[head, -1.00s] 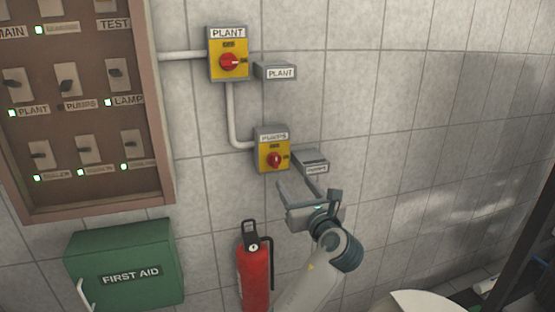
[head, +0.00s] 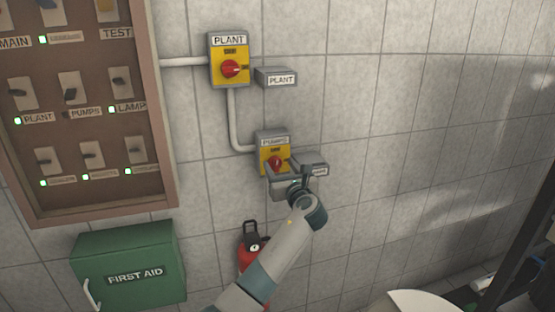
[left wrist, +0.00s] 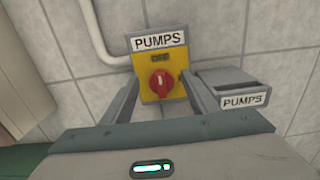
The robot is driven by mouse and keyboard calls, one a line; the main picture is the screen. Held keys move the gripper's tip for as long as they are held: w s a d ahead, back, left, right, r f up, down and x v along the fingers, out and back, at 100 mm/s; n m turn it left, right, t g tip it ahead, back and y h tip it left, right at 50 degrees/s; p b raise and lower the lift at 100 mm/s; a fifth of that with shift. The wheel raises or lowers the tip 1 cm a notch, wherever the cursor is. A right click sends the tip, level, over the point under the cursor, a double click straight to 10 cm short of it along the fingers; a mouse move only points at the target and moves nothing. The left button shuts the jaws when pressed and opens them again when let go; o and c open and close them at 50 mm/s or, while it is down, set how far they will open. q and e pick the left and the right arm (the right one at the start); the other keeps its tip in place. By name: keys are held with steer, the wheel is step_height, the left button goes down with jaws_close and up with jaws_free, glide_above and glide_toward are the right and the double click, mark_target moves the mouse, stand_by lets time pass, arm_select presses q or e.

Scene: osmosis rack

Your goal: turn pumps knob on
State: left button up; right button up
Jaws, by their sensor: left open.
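The pumps switch box (head: 265,142) is a grey box with a yellow face on the tiled wall. Its red knob (head: 276,162) shows in the head view, with my left gripper (head: 284,168) right in front of it. In the left wrist view, the red knob (left wrist: 161,84) sits between the two fingers of my left gripper (left wrist: 158,90), which are apart on either side of it. The knob's pale mark points up or slightly to the right, near the "OFF" label. I cannot tell whether the fingers touch anything. My right gripper is not in view.
A small grey box labelled PUMPS (left wrist: 245,90) is on the wall close to the right finger. The plant switch (head: 230,62) is above. A breaker panel (head: 80,125), a green first aid box (head: 130,265) and a fire extinguisher (head: 250,245) are at left and below.

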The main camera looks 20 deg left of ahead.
mark_target(275, 162)
arm_select(q)
steer(key=shift+x, duration=1.2)
steer(key=shift+w+a, duration=0.1)
steer(key=shift+w, duration=0.05)
steer(key=shift+c, duration=0.4)
steer(key=c, duration=0.9)
steer(key=shift+c, duration=0.2)
steer(key=shift+p, duration=0.3)
